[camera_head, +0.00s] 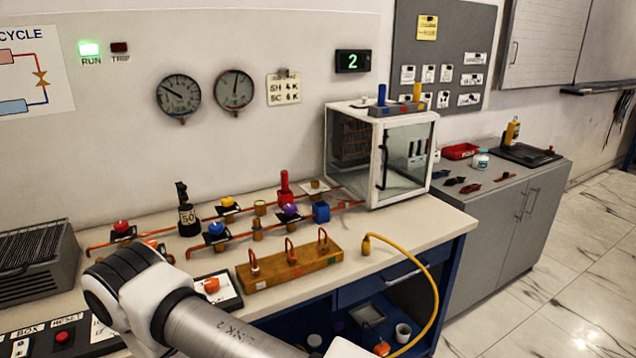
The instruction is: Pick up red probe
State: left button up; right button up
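A red upright piece (284,187), which looks like the red probe, stands on the copper piping at the middle of the bench, just behind a purple-topped valve (290,209). Its lower end is partly hidden among the fittings. A probe holder (397,109) on top of the glass-fronted cabinet carries a blue probe (382,94) and a yellow probe (417,92), with a red mark between them. One of my arms crosses the lower left of the view, but neither gripper shows.
A wooden block (290,266) with copper hooks sits at the bench front, beside a yellow hose (432,290). A black cylinder marked 50 (188,215) stands left of the red piece. The glass-fronted cabinet (382,150) stands behind right.

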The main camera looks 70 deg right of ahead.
aim_at(284, 174)
jog(key=z, duration=1.9)
jog(key=i+l, duration=0.2)
jog(key=l, duration=0.15)
jog(key=i+l, duration=0.25)
jog(key=i+l+u, duration=0.1)
jog(key=l, duration=0.35)
jog(key=i+l, duration=0.5)
jog(key=l, duration=0.25)
jog(key=j+u, duration=0.05)
